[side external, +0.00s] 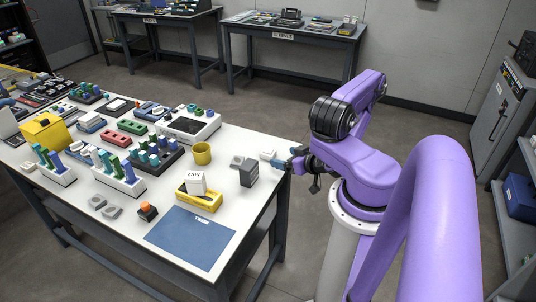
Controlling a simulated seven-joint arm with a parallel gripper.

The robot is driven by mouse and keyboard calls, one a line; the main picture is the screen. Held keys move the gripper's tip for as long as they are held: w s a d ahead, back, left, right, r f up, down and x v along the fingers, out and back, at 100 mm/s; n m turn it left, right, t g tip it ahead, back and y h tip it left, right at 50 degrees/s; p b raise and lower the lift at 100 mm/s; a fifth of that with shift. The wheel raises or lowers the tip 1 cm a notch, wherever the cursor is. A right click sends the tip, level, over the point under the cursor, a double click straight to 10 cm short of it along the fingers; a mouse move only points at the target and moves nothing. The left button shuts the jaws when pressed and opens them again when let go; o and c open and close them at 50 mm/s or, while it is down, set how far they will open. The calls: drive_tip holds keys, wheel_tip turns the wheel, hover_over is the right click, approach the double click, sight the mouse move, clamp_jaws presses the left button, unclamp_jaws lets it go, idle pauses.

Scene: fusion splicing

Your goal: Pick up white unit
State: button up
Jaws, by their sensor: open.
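Several white things could be the white unit, and I cannot tell which is meant. A small low white block (268,154) lies at the table's right edge. A larger white device (190,126) with a dark top sits at the back of the table. My gripper (288,163) is at the right table edge, close to the small white block and right of the dark grey block. It is open and appears empty. Its fingertips are small here, so whether they touch anything is unclear.
A dark grey block (247,173) stands beside my gripper, with a yellow cup (202,153) farther left. A blue mat (190,237) lies at the front. Racks of coloured tubes (118,172) and other parts crowd the left. The table's (255,212) front right corner is bare.

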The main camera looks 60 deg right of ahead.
sight(271, 152)
drive_tip(key=x, duration=0.4)
drive_tip(key=shift+w, duration=0.2)
drive_tip(key=shift+d+r+x, duration=0.15)
drive_tip(key=shift+x, duration=1.35)
drive_tip(key=shift+d+r+x, duration=0.15)
drive_tip(key=shift+x, duration=1.3)
drive_tip(key=c, duration=1.3)
